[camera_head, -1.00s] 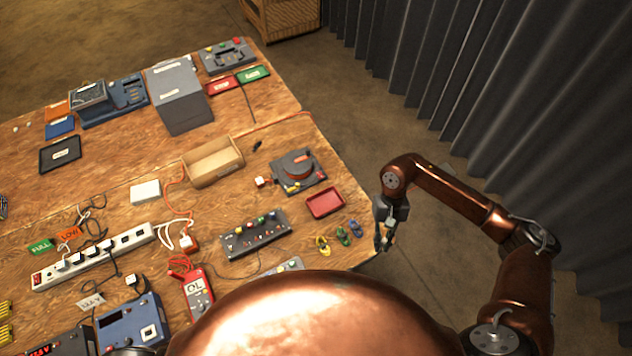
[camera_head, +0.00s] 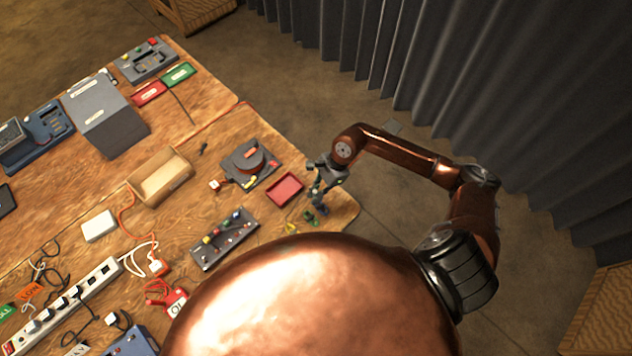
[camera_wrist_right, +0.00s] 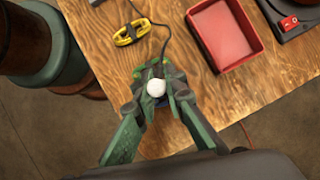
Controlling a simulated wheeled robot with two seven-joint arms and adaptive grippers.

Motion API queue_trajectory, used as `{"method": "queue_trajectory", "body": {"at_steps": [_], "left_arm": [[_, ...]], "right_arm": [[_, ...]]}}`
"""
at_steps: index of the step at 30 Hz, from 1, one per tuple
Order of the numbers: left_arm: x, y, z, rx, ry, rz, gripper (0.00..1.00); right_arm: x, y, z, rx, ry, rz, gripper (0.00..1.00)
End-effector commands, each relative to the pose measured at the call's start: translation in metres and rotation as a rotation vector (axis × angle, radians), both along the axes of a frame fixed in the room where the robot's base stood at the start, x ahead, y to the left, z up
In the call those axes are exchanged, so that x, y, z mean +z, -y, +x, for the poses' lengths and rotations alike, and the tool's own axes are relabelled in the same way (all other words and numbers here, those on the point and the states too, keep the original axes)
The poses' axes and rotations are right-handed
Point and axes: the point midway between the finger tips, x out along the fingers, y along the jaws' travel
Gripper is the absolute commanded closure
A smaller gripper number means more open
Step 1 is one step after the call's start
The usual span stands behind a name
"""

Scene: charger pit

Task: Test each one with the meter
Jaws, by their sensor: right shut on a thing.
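The red meter (camera_head: 176,303) shows partly at the bottom of the head view, its display reading OL; my copper body hides the rest. My right gripper (camera_head: 317,200) is over the table's right corner, just right of the small red tray (camera_head: 285,190). In the wrist view it (camera_wrist_right: 156,92) is shut on a small white round thing (camera_wrist_right: 156,88). My left gripper is out of view.
A dark box with coloured knobs (camera_head: 224,239) and an open cardboard box (camera_head: 160,177) stand left of the tray. A power strip (camera_head: 65,305) with tangled cords lies at lower left. A dark cable (camera_wrist_right: 148,20) runs close by the fingers. The floor right of the table is clear.

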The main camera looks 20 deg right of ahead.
Motion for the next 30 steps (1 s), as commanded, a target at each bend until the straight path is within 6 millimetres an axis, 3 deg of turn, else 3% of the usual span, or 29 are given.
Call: {"method": "queue_trajectory", "body": {"at_steps": [9, 15, 21, 30], "left_arm": [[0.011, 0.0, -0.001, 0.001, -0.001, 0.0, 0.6], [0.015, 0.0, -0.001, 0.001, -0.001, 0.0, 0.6], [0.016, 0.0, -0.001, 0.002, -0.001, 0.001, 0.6], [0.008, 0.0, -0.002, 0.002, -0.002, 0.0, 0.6]], "right_arm": [[0.01, 0.008, 0.017, -0.571, -0.002, 0.015, 1.0], [0.016, 0.013, 0.024, -0.817, -0.002, 0.021, 1.0], [0.018, 0.016, 0.028, -0.935, -0.005, 0.024, 1.0], [0.006, 0.016, 0.028, -0.951, -0.007, 0.025, 1.0]]}}
